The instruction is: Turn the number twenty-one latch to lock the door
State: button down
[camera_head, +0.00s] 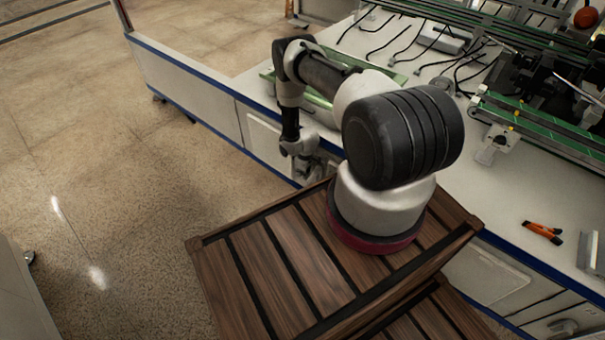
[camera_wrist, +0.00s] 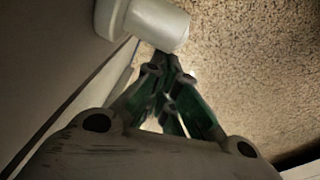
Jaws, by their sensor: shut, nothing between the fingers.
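A pale, rounded knob-like latch (camera_wrist: 150,20) sticks out from the white cabinet face at the top of the wrist view. No number is readable on it, so I cannot tell if it is number twenty-one. My gripper (camera_wrist: 165,62) has green-sided fingers with their tips together and nothing between them. The tips are just below the knob's end in that view; I cannot tell if they touch it. In the head view my gripper (camera_head: 308,168) hangs low in front of the cabinet door (camera_head: 265,135), and the latch there is hidden by my arm.
A long white workbench (camera_head: 390,60) with blue edging carries cables and green-railed machinery (camera_head: 540,125). An orange-handled tool (camera_head: 542,231) lies on its top. Another cabinet door (camera_head: 485,280) is at lower right, with a grey round fitting (camera_head: 563,326) nearby. The speckled floor (camera_head: 110,150) at left is clear.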

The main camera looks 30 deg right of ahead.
jog(key=f+g, duration=0.1)
jog(key=s+g+h, duration=0.1)
jog(key=shift+d+f+g, duration=0.25)
jog(key=shift+f+g, duration=0.05)
jog(key=shift+f, duration=0.05)
